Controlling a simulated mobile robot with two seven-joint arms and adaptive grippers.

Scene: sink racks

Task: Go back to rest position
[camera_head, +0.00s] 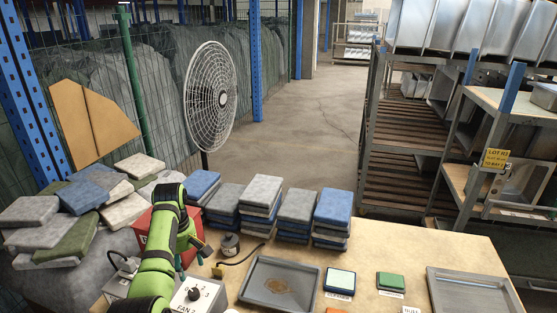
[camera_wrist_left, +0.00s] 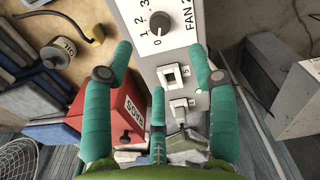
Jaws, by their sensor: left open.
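My left arm, bright green, comes in from the lower left in the head view. Its gripper (camera_head: 197,242) is over the left part of the table, close to the fan control box (camera_head: 206,294). The control box (camera_wrist_left: 183,50), with a dial, a switch and the label FAN 2, shows beyond and between the fingers. I cannot tell whether the fingers touch it. My right gripper is not in view.
A red rag box (camera_wrist_left: 122,112) is beside the gripper. Stacks of folded cloths (camera_head: 262,193) line the table's back edge. A grey tray (camera_head: 279,307) and a green pad (camera_head: 390,281) lie to the right. A fan (camera_head: 209,97) stands behind the table. The table's back right is clear.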

